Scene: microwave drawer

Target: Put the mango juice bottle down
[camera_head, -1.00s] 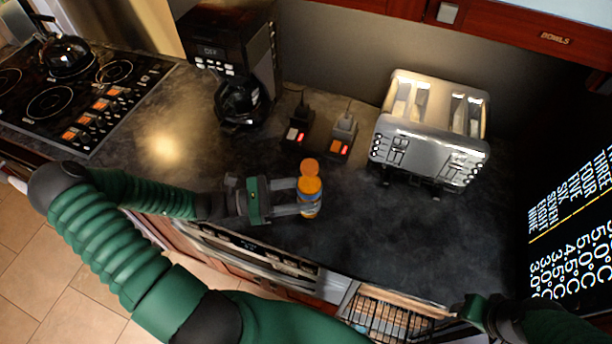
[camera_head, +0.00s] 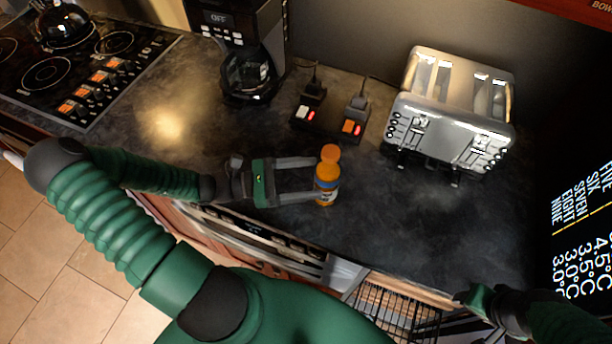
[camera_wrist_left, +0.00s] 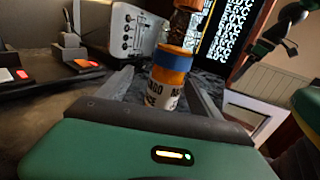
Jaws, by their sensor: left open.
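The mango juice bottle (camera_head: 327,185), orange with an orange cap, stands upright on the dark countertop (camera_head: 400,225) near its front edge. My left gripper (camera_head: 312,179) is open, its two fingers reaching from the left with the bottle near their tips. In the left wrist view the bottle (camera_wrist_left: 168,88) shows its label and a blue band, between the spread fingers (camera_wrist_left: 160,92); its lower part is hidden behind the gripper body. Part of my right gripper (camera_head: 478,300) shows at the lower right of the head view; its fingers cannot be made out.
A silver toaster (camera_head: 450,110) stands at the back right. A power strip with plugs (camera_head: 330,120) lies behind the bottle. A coffee maker (camera_head: 245,60) and a stove (camera_head: 80,65) are to the left. An open rack (camera_head: 395,310) is below the front edge. Counter right of the bottle is clear.

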